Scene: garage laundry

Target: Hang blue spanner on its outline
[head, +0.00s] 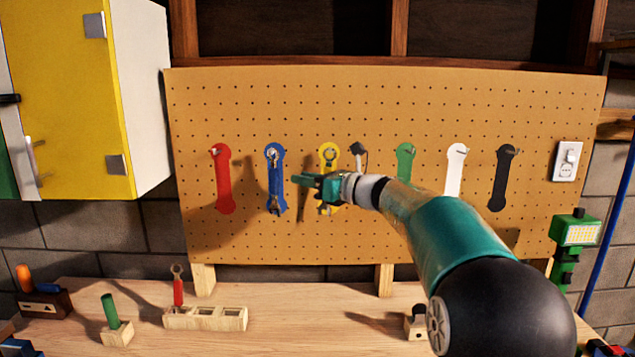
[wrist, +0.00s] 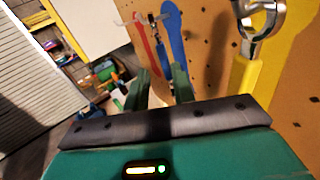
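The blue spanner (head: 273,185) hangs upright on the hook of the blue outline (head: 281,158), ring end up and open jaw down, lying over the outline. In the wrist view the spanner (wrist: 160,48) hangs in front of the blue outline (wrist: 174,42), beyond the fingers. My gripper (head: 305,180) is just right of the blue spanner, in front of the pegboard and partly over the yellow outline. In the wrist view its fingers (wrist: 160,88) are apart, with no spanner between them.
A spanner (head: 330,154) hangs on the yellow outline close to my gripper. Red, green, white and black outlines with hooks are on the pegboard (head: 400,100). A red-handled spanner (head: 178,290) stands in a wooden block (head: 205,318) on the bench. A yellow cabinet (head: 65,80) stands left.

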